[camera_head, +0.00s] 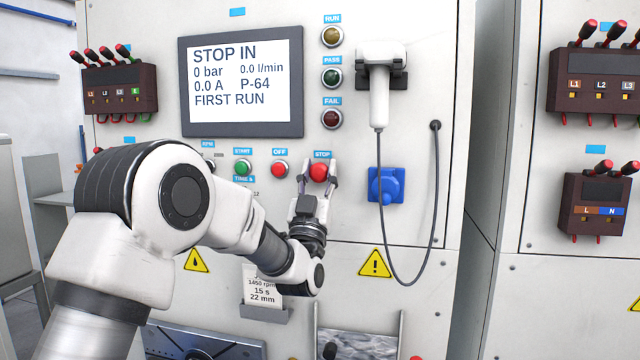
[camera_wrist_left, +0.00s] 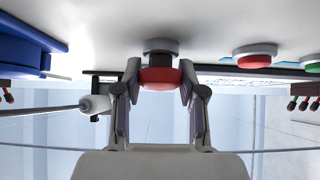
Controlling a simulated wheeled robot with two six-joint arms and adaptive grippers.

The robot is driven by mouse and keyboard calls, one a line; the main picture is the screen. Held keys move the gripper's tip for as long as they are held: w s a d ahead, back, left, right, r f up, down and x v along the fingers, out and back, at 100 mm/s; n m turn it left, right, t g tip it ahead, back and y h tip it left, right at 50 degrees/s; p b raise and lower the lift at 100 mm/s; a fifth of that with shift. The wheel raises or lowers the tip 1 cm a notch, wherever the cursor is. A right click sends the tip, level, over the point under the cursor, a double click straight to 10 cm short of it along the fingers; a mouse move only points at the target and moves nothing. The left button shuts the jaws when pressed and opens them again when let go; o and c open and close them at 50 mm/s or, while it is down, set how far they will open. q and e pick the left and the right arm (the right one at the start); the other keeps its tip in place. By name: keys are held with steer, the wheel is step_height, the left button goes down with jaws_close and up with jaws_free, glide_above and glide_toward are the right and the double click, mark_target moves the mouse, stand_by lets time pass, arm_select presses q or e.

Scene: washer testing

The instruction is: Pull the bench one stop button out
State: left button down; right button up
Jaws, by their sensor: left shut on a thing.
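The red stop button (camera_head: 319,172) sits on the bench panel under a blue STOP label (camera_head: 322,154). My left gripper (camera_head: 318,180) reaches up to it from below, with one finger on each side of its red head. In the left wrist view the red head (camera_wrist_left: 160,76) lies between the fingertips of the gripper (camera_wrist_left: 158,88), and its grey collar meets the panel. The gripper is shut on the button. The screen (camera_head: 241,82) reads STOP IN, 0 bar, 0.0 A, P-64 and FIRST RUN. My right gripper is not in view.
A red OFF button (camera_head: 280,169) and a green START button (camera_head: 242,167) are left of the stop button. A blue socket (camera_head: 386,185) and a hanging white handset (camera_head: 380,90) with a cable are to the right. A card holder (camera_head: 264,310) is below.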

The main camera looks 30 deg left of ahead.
arm_select(q)
steer(key=shift+s+d+f, duration=0.1)
steer(key=shift+s+f, duration=0.05)
steer(key=shift+s, duration=0.05)
steer(key=c, duration=0.7)
jaws_free()
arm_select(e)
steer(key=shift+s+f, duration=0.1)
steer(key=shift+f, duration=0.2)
arm_select(q)
steer(key=v, duration=1.2)
